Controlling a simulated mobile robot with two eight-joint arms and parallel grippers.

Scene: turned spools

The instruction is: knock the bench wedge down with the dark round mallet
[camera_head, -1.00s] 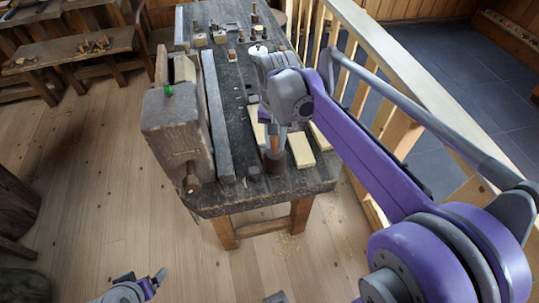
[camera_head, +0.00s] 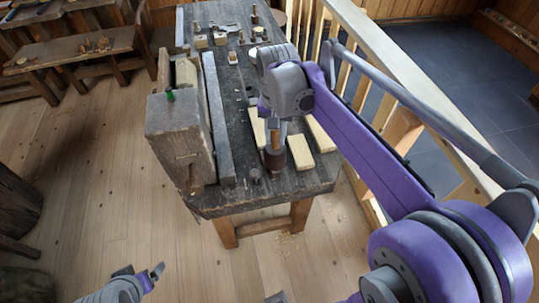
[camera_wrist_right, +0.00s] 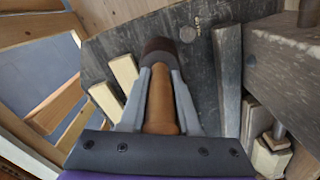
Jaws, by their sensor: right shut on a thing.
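The dark round mallet has a dark brown head (camera_head: 275,161) and a light brown wooden handle (camera_wrist_right: 161,98). My right gripper (camera_head: 276,137) is shut on the handle, and the head hangs down over the near end of the bench. A small dark round-topped piece (camera_head: 255,176) stands at the bench top just left of the head, apart from it; it also shows in the right wrist view (camera_wrist_right: 188,33). It may be the bench wedge, but its shape is too small to tell. My left gripper (camera_head: 141,272) is open and empty, low over the floor.
The dark workbench (camera_head: 230,203) carries a big wooden vise block (camera_head: 178,130) at its left and pale wood strips (camera_head: 300,152) beside the mallet. Small blocks and pegs stand at the far end. A wooden railing (camera_head: 400,70) runs along the right.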

